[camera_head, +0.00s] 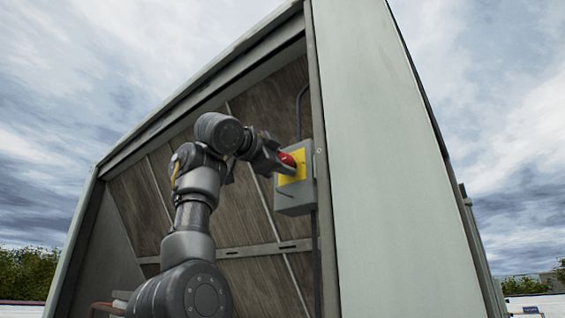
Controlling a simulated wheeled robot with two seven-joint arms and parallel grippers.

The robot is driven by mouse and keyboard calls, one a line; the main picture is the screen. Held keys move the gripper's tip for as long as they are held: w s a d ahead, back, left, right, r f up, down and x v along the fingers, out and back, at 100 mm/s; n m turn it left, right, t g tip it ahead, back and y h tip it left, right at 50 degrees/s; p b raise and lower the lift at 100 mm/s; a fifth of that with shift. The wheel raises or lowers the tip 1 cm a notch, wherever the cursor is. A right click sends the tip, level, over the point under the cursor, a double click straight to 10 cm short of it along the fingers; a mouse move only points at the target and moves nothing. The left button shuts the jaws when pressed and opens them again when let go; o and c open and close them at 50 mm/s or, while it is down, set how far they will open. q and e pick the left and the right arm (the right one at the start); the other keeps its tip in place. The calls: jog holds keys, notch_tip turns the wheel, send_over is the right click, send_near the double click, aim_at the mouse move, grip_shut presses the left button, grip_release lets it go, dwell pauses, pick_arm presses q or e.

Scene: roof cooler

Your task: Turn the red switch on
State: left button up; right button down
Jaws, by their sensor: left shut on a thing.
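The red switch (287,160) sits on a yellow plate (299,167) on the front of a grey switch box (296,197). The box is fixed inside the cooler housing, beside its right-hand post. My left gripper (283,163) reaches in from the left and is shut on the red switch. The fingers hide part of the switch, so its exact turn angle cannot be told. My right gripper is not in view.
The housing's pale side panel (375,150) stands right of the box. A brown slatted wall (255,235) lies behind my arm. A thin conduit (300,105) runs up from the box. Open sky shows left of the housing.

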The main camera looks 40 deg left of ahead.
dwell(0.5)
pick_arm(q)
jog(key=o, duration=1)
jog(key=shift+s, duration=0.1)
jog(key=shift+c, duration=0.2)
jog(key=shift+s+f+b, duration=0.2)
jog(key=shift+s+b, duration=0.25)
jog(key=s+b, duration=0.4)
jog(key=s, duration=0.6)
jog(key=shift+f, duration=0.2)
